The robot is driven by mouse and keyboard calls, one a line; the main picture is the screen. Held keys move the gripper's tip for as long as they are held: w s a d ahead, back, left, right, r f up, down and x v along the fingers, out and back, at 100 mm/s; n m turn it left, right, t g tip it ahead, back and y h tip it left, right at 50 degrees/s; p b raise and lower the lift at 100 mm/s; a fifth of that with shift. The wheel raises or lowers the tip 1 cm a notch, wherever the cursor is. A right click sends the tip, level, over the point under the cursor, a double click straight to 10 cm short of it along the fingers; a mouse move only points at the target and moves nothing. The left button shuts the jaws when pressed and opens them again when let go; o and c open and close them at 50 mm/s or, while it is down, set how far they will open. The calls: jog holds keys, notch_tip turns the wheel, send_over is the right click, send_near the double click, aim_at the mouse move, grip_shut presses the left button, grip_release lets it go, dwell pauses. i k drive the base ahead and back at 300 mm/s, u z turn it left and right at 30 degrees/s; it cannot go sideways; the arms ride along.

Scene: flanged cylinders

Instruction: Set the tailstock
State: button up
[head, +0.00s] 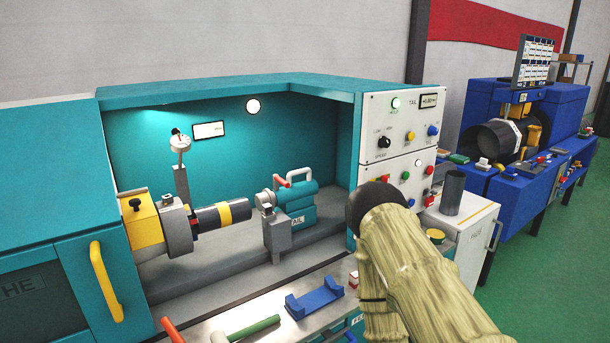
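The teal tailstock (300,208) stands on the lathe bed inside the enclosure, with part of a label reading "AIL". A red-ended lever (283,183) and a grey looped handle (300,174) are on its top. Its grey nose (265,198) points left at a dark cylinder with a yellow band (224,213). The cylinder sits in the grey chuck (178,229); a small gap seems to separate its right end from the nose. My arm, in a pale sleeve with a dark rounded joint, rises at the lower right. My gripper is not visible.
A white control panel (400,150) with knobs and buttons is right of the enclosure opening. A dial gauge (180,145) stands above the chuck. A blue cradle (314,299) and a green-handled tool (253,328) lie on the front shelf. A dark cup (452,193) stands on a white cabinet.

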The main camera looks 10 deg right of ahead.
aim_at(296, 201)
jog(key=z, duration=1.5)
jog(key=i, duration=1.05)
jog(key=u, duration=2.4)
